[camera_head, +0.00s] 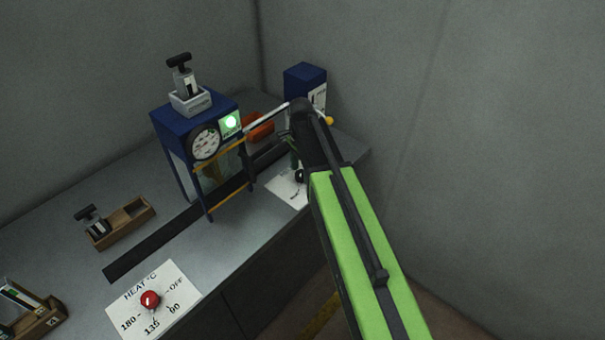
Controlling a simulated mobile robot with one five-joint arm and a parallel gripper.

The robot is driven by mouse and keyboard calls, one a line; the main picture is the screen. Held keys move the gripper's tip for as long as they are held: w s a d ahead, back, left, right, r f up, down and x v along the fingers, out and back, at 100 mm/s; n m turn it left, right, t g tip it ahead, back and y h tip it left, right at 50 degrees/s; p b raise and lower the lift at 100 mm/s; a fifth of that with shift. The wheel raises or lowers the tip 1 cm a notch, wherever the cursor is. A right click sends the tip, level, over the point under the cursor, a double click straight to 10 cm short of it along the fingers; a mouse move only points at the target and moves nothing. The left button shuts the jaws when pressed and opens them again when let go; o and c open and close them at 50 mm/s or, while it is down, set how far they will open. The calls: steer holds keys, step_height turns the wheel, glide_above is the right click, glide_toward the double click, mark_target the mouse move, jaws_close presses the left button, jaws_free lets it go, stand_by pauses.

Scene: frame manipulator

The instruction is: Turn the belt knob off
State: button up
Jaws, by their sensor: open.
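A white plate (284,190) lies on the bench near its front right edge, partly hidden by my arm. A small dark round knob (299,176) shows on it beside my arm; its label and setting are too small and covered to read. My gripper (296,160) is open and points down close above this plate. My green forearm hides much of it, and I cannot tell whether it touches the knob. The black belt (160,248) runs along the bench and under the blue frame.
A blue box (304,79) stands behind my arm. A red heat knob (150,300) and wooden trays (135,217) are at left.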

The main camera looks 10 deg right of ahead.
steer(key=shift+c, duration=0.5)
jaws_close()
steer(key=shift+d, duration=0.2)
steer(key=shift+a, duration=0.15)
steer(key=shift+n, duration=0.4)
steer(key=n, duration=0.4)
steer(key=shift+a+n, duration=0.15)
steer(key=shift+n, duration=0.25)
steer(key=n, duration=0.6)
steer(key=shift+s, duration=0.1)
steer(key=shift+o, duration=0.5)
jaws_free()
